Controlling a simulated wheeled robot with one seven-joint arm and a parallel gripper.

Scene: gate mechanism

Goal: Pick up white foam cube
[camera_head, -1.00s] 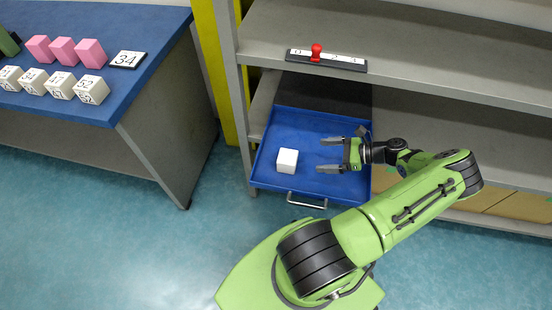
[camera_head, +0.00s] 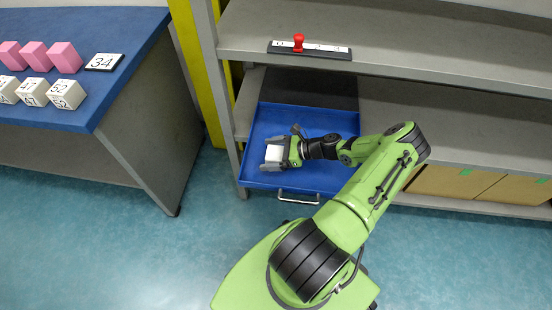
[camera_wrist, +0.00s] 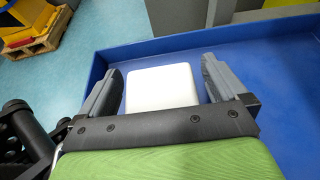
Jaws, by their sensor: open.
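The white foam cube (camera_head: 273,153) lies in the blue drawer (camera_head: 285,118) that is pulled out of the grey shelf. My gripper (camera_head: 271,154) is in the drawer with its jaws open, one finger on each side of the cube. In the wrist view the cube (camera_wrist: 162,87) sits between the two grey fingers (camera_wrist: 160,88), with a visible gap to each of them. The near part of the cube is hidden behind the gripper's black front plate.
The drawer's walls surround my gripper, and its metal handle (camera_head: 298,198) faces the floor side. A shelf board (camera_head: 400,65) with a red-knobbed slider (camera_head: 299,43) is above. A blue-topped table (camera_head: 120,30) at left holds pink and numbered white cubes.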

